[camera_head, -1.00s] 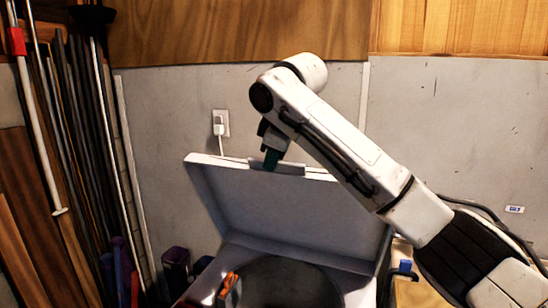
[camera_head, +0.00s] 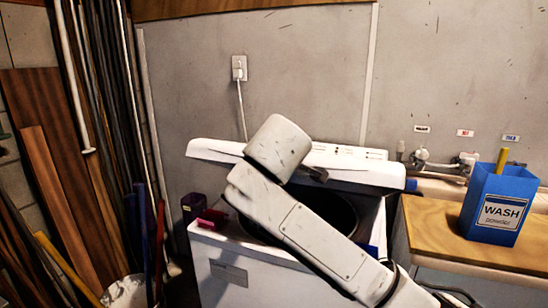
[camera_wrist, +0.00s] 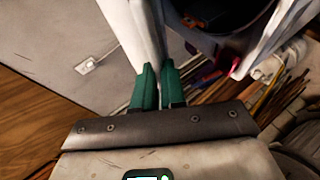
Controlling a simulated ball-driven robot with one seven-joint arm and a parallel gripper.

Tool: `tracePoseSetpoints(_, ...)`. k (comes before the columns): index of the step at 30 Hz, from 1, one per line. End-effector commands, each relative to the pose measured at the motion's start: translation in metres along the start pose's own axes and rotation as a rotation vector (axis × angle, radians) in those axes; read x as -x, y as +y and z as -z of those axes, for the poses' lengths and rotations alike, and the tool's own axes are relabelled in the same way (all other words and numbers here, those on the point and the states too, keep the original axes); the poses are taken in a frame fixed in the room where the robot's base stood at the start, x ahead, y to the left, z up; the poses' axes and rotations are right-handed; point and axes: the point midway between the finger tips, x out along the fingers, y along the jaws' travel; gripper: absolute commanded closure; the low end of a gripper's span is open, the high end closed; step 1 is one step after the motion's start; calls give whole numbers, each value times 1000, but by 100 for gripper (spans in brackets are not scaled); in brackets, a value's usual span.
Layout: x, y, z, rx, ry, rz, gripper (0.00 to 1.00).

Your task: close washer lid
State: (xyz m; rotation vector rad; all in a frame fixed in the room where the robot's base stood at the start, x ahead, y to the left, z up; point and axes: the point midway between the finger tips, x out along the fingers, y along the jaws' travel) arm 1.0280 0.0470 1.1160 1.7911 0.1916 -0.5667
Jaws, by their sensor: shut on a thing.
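The washer (camera_head: 225,270) is a white top-loader, seen in the head view with its dark drum opening (camera_head: 338,212) partly showing behind my arm. Its white lid (camera_head: 215,149) is partway down, seen almost edge-on above the opening, with a gap under it. My gripper is mostly hidden behind my arm in the head view. In the wrist view, the green fingers of my gripper (camera_wrist: 159,70) are shut on the white lid edge (camera_wrist: 146,32), which runs up between them.
A pink-red object (camera_head: 212,217) lies at the washer's left rim. On the right, a wooden counter (camera_head: 425,220) holds a blue wash powder box (camera_head: 495,205). Taps (camera_head: 440,162) and an outlet (camera_head: 239,68) are on the wall. Poles and boards lean at left.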

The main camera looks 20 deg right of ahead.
Motion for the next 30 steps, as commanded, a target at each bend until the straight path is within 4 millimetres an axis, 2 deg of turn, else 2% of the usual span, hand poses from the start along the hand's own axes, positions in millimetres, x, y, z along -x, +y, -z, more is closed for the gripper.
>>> tracePoseSetpoints(1, -8, -26, -3, 11, 1, -20, 100)
tracePoseSetpoints(15, -38, -140, -16, 112, -1, -260, 100)
tracePoseSetpoints(21, -56, -180, -23, 151, -2, -353, 100)
tracePoseSetpoints(30, -77, -217, -32, 157, -1, -376, 100)
